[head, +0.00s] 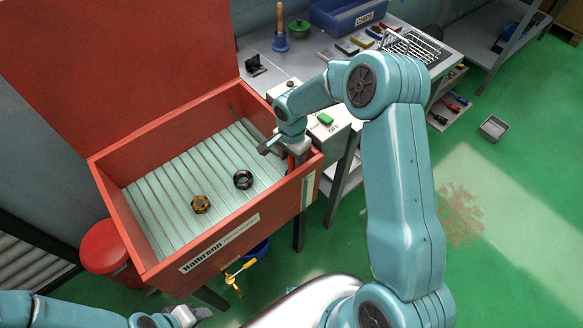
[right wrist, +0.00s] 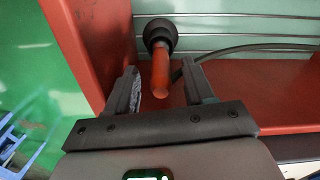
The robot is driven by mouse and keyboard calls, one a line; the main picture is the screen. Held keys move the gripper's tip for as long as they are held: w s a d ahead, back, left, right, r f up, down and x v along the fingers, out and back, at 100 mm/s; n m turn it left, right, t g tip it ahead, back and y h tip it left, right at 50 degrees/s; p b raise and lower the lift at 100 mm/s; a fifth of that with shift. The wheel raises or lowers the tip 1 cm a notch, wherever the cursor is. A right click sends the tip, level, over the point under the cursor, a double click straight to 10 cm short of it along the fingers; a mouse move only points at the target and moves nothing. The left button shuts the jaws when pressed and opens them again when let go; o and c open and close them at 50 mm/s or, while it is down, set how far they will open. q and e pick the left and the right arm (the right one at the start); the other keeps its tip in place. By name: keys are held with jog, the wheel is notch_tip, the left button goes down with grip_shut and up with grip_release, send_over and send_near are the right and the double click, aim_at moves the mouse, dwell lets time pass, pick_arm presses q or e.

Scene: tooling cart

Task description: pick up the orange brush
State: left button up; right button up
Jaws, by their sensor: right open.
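The orange brush (right wrist: 160,72) shows in the right wrist view, with an orange handle and a round black head. Its handle end points towards my right gripper (right wrist: 158,78). The gripper is open, with one finger on each side of the handle and a gap to both. In the head view my right gripper (head: 282,150) is at the right corner of the red parts washer (head: 225,245), and I cannot make out the brush there. My left gripper (head: 188,316) is at the bottom edge, partly cut off, its jaws unclear.
A brass nut (head: 201,204) and a dark ring (head: 243,180) lie on the washer's ribbed floor. A dark hose (right wrist: 245,48) runs beside the brush. A grey bench (head: 290,62) with tools stands behind. The green floor at right is mostly clear.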

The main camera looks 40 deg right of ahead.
jog(key=shift+d+f, duration=0.1)
jog(key=shift+f, duration=0.45)
jog(key=shift+r, duration=0.1)
jog(key=shift+c, duration=0.7)
grip_shut()
